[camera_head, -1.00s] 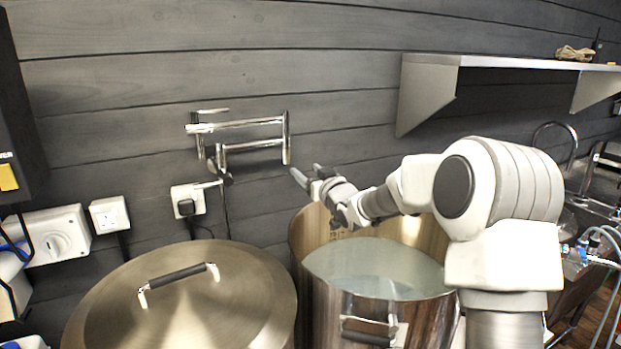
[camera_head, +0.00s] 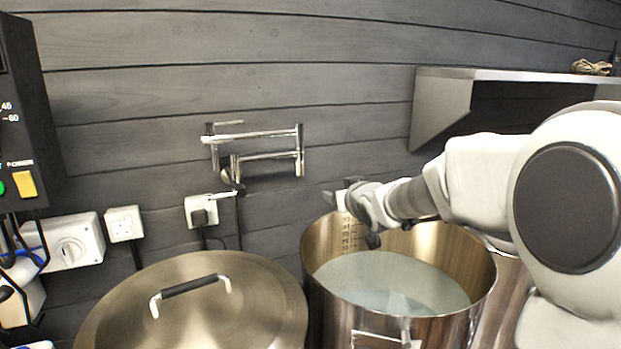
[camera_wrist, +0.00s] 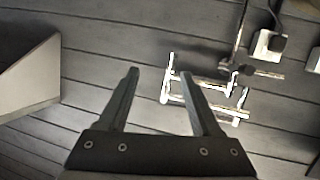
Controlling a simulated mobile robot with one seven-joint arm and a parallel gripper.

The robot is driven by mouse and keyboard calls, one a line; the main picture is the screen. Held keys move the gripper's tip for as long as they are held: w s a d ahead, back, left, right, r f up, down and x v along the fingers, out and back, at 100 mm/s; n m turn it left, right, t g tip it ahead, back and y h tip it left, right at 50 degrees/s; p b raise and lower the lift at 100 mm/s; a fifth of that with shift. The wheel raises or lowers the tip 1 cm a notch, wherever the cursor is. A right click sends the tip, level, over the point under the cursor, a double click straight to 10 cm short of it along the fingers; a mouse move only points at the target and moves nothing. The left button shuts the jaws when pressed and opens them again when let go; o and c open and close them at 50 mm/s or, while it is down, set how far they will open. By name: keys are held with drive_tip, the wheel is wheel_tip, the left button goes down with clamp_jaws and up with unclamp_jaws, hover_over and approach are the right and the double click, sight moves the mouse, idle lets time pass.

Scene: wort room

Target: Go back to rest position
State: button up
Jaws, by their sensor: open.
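My gripper (camera_head: 335,200) is in front of the grey plank wall, above the back rim of the open steel pot (camera_head: 485,300), which holds cloudy liquid (camera_head: 390,283). In the wrist view my gripper (camera_wrist: 160,74) shows two dark fingers spread apart with nothing between them. My arm reaches in from the right and hides part of the pot's right side.
A chrome wall rack (camera_head: 255,150) hangs left of my gripper and also shows in the wrist view (camera_wrist: 205,98). A steel shelf (camera_head: 440,110) is at right. A lidded pot (camera_head: 240,290), sockets (camera_head: 125,223) and a control box (camera_head: 25,110) are at left.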

drive_tip(key=s+d+f+m+g+h, duration=0.1)
drive_tip(key=s+d+f+g, duration=0.1)
drive_tip(key=s, duration=1.1)
drive_tip(key=s+d+f+m+g+h, duration=0.1)
drive_tip(key=s+d+f+g, duration=0.1)
drive_tip(key=s, duration=1.1)
drive_tip(key=s+d+f+m+g+h, duration=0.1)
drive_tip(key=s+d+f+g, duration=0.1)
drive_tip(key=s, duration=1.1)
drive_tip(key=d+g, duration=0.1)
drive_tip(key=g, duration=0.1)
drive_tip(key=shift+f+m+g, duration=0.3)
drive_tip(key=shift+f, duration=0.1)
